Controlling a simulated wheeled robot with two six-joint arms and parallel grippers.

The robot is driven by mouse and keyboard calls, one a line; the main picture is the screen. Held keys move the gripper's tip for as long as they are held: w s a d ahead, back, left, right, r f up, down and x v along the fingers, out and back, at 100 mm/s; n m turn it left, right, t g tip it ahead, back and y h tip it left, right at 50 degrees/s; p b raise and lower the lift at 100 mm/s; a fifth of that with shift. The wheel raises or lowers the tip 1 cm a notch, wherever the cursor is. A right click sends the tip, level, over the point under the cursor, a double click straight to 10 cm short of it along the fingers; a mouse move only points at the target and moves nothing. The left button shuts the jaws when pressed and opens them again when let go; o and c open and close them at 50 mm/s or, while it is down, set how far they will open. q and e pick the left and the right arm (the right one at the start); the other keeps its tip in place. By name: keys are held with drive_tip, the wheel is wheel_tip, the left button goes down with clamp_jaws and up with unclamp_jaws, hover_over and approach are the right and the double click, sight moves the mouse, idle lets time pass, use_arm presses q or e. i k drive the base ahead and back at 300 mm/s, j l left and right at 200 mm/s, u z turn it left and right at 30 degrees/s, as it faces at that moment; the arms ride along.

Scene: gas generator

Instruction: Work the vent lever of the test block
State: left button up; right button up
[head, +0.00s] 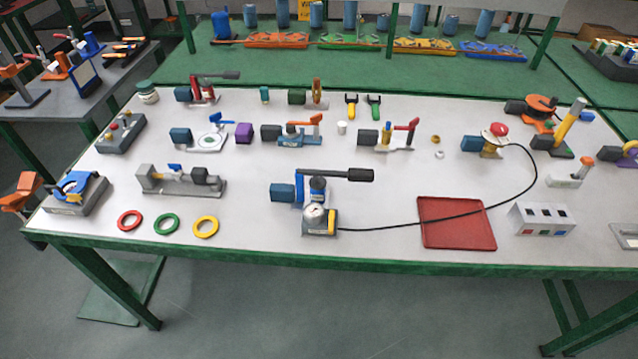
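No part is labelled, so I cannot tell for sure which one is the test block. A low grey block (182,185) with a small blue lever (175,167) on top lies at the left front of the white bench. A blue hand pump (318,190) with a round gauge (313,215) and a long dark handle (347,174) stands at the front middle. A black hose (400,225) runs from its base to a brass fitting with a red knob (498,130). Neither of my grippers is in view.
Red (129,220), green (166,224) and yellow (206,227) rings lie along the front edge. A red tray (455,222) lies under the hose. Several small lever valves stand in rows behind. A grey box with slots (541,219) stands at the right front.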

sight(332, 215)
drive_tip(key=i, duration=0.1)
drive_tip(key=u, duration=0.25)
drive_tip(key=k+l+u, duration=0.1)
drive_tip(key=u, duration=0.35)
drive_tip(key=k+l+u, duration=0.1)
drive_tip(key=u, duration=0.4)
drive_tip(key=k+l+u, duration=0.15)
drive_tip(key=u, duration=0.3)
drive_tip(key=k+l, duration=0.1)
drive_tip(key=k, duration=0.2)
